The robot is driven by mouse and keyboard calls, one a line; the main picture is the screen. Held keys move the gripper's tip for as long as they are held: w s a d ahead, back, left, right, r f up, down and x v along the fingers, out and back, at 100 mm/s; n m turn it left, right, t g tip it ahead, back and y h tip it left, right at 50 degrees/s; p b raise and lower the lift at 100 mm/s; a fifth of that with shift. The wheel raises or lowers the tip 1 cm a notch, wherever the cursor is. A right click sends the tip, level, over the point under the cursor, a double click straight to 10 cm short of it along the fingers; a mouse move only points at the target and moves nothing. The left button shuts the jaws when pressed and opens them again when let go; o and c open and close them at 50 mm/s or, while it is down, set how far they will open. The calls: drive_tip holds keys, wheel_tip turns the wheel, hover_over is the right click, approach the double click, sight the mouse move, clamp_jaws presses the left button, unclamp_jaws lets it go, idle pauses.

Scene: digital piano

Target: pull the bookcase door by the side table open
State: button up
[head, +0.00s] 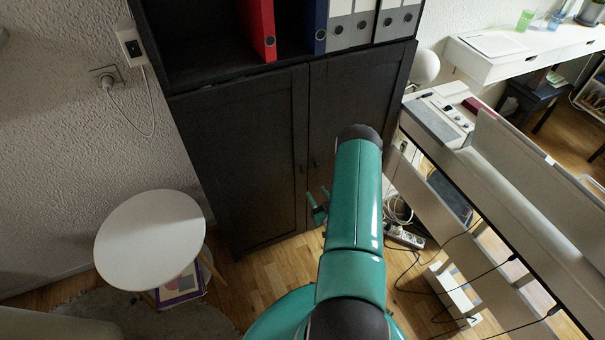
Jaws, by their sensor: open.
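The black bookcase has two lower doors. The left door (238,150), on the side of the round white side table (150,238), looks shut, flush with the right door (335,100). A small dark handle (302,169) shows near the left door's right edge. My gripper (316,207) is open, low in front of the doors near where they meet. It shows just left of my teal arm and below the handles. No contact with the door or handle can be made out. My arm hides part of the gripper and of the right door.
Red and blue binders (262,28) stand on the open shelf above. The digital piano (500,190) is close on the right, with cables and a power strip (405,236) on the floor. Wooden floor (258,278) is clear between side table and arm.

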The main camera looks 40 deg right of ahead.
sight(304, 172)
drive_tip(key=x, duration=1.1)
drive_tip(key=shift+w, duration=0.1)
clamp_jaws()
